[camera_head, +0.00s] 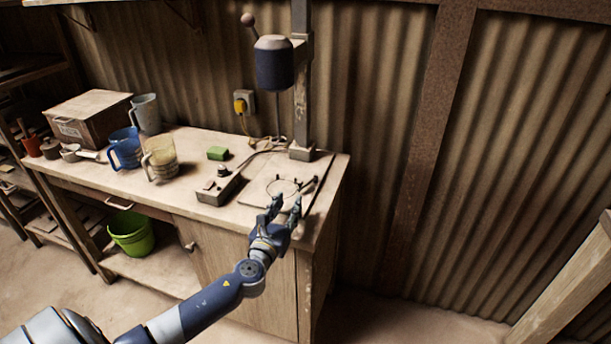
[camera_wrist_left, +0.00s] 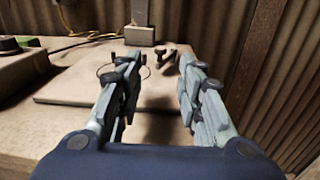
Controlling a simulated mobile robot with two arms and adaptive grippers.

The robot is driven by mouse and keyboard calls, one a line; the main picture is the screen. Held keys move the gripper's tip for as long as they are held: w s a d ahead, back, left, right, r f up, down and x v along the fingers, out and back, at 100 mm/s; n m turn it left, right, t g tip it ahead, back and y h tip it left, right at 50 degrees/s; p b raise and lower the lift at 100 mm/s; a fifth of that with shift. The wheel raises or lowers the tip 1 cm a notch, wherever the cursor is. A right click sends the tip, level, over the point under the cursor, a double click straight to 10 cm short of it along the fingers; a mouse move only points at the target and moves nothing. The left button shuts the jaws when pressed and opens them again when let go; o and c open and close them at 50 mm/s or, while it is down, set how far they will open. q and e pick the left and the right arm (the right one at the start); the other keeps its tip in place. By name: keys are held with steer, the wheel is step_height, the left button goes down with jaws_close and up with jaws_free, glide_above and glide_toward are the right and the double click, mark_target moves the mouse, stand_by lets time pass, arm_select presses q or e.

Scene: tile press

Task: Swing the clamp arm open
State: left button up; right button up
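The press stand (camera_head: 301,110) rises at the back right of the workbench, with a dark motor-like head (camera_head: 274,62) and a ball-ended lever. Before it lies a pale base plate (camera_head: 258,190) carrying a thin wire ring (camera_head: 270,190). A small dark part that looks like the clamp arm (camera_head: 304,184) sits beside the ring; it also shows in the left wrist view (camera_wrist_left: 166,56), beyond my fingertips. My left gripper (camera_head: 286,205) is open and empty over the plate's front edge, apart from that part. The left wrist view shows the spread fingers (camera_wrist_left: 160,66). My right gripper is not in view.
A control box (camera_head: 216,190) and a green block (camera_head: 217,153) stand left of the plate. Jugs (camera_head: 160,158) and a wooden box (camera_head: 88,117) are farther left. The corrugated wall (camera_head: 370,100) closes off the back. A green bucket (camera_head: 131,234) stands underneath.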

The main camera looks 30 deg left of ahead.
mark_target(299, 184)
arm_select(q)
steer(key=shift+w, duration=0.45)
steer(key=shift+w+a, duration=0.2)
steer(key=shift+w, duration=0.15)
steer(key=x, duration=0.3)
steer(key=shift+w+r, duration=0.2)
steer(key=shift+r, duration=0.1)
steer(key=x, duration=0.4)
steer(key=shift+w+f, duration=0.15)
steer(key=shift+f, duration=0.2)
steer(key=shift+b+x, duration=0.35)
steer(key=shift+x, duration=0.45)
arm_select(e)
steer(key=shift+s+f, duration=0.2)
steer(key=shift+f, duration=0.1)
arm_select(q)
steer(key=shift+r, duration=0.1)
